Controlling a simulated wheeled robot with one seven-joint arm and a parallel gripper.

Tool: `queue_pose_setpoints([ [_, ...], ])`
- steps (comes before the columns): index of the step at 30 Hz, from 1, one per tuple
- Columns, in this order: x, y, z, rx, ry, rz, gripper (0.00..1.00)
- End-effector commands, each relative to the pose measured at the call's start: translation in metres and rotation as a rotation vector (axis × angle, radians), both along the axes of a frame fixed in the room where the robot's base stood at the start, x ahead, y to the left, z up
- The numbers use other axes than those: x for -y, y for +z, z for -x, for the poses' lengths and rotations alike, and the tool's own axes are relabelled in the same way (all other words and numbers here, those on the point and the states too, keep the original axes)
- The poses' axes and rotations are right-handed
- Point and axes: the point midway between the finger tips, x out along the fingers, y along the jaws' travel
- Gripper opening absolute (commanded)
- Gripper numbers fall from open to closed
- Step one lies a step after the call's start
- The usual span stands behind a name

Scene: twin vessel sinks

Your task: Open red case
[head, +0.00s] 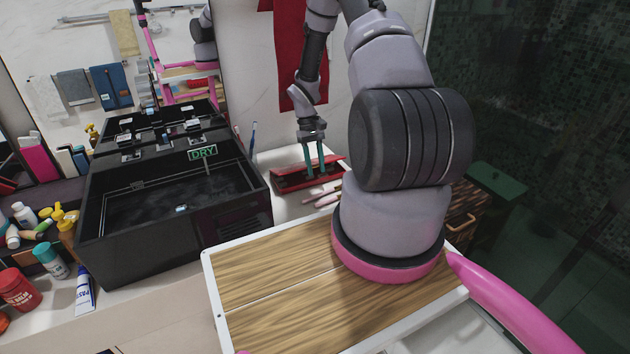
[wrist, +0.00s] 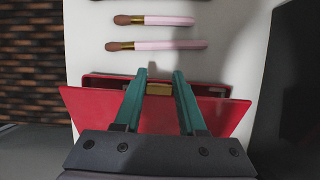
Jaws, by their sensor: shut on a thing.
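The red case (head: 287,183) lies on the white counter beside the black sink, below the hanging red cloth. In the wrist view its red lid (wrist: 83,108) is tilted up towards the camera, with the thin rim of the base (wrist: 103,80) behind it, so the case looks partly open. My gripper (head: 315,174) points down at the case. In the wrist view the teal fingers of my gripper (wrist: 160,75) stand on either side of the gold clasp (wrist: 160,89) and are shut on it. The inside of the case is mostly hidden.
Two pink-handled brushes (wrist: 165,20) (wrist: 170,45) lie beside the case. The black sink (head: 160,225) marked DRY stands to the left. Bottles and a tube (head: 85,295) are at far left. A woven basket (head: 465,222) stands at right.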

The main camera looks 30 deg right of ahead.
Motion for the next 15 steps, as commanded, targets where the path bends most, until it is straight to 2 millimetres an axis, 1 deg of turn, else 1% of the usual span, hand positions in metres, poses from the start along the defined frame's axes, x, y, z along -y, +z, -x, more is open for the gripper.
queue_pose_setpoints([
  [15, 0.000, 0.014, -0.009, -0.125, 0.000, 0.000, 0.25],
])
